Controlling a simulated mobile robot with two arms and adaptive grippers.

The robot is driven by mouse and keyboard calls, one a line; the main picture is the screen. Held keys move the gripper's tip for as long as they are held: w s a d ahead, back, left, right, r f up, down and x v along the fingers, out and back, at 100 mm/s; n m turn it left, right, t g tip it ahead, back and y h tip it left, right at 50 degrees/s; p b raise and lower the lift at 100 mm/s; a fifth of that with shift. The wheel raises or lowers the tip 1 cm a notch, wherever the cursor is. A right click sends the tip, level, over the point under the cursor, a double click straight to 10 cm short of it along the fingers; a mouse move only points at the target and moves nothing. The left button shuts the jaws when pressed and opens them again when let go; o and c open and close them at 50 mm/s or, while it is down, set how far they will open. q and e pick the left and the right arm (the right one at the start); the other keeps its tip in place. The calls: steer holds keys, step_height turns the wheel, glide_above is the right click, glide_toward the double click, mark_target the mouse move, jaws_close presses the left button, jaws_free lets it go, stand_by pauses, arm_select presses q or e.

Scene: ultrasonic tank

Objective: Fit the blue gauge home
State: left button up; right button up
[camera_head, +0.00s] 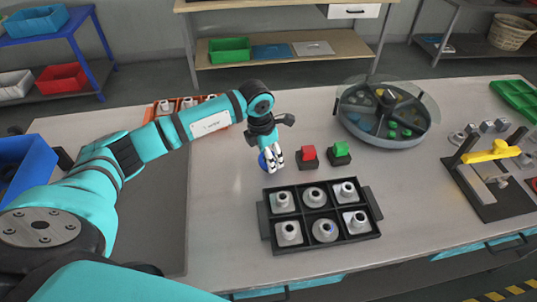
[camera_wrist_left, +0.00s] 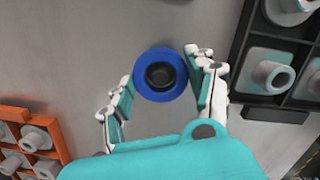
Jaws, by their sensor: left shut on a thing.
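The blue gauge (camera_head: 263,160) is a round blue piece, partly hidden by my left gripper (camera_head: 272,158) in the head view. In the left wrist view the gauge (camera_wrist_left: 143,72) is a blue ring around a dark round centre, between the two fingers of my left gripper (camera_wrist_left: 162,78). The gripper is shut on it, left of and behind the black tray (camera_head: 264,226). Several pale flanged parts with round bosses sit in the tray's compartments. The front middle part (camera_head: 324,231) shows a bluish centre. My right gripper is not in view.
A red button (camera_head: 308,153) and a green button (camera_head: 340,149) on dark boxes stand behind the tray. A round tank (camera_head: 387,140) with a clear lid is at the back. A yellow-handled clamp (camera_head: 490,152) is at right. An orange rack (camera_wrist_left: 62,142) of pale parts is at left.

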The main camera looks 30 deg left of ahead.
arm_select(q)
steer(key=shift+f+b, duration=0.3)
stand_by(0.5)
steer(key=shift+f+b, duration=0.2)
steer(key=shift+b, duration=0.45)
stand_by(2.7)
steer(key=o, duration=1.4)
steer(key=r, duration=0.4)
steer(key=s+r, duration=0.1)
steer(key=r, duration=0.3)
steer(key=a+r, duration=0.1)
steer(key=r, duration=0.3)
steer(key=shift+s, duration=0.25)
steer(key=shift+f, duration=0.15)
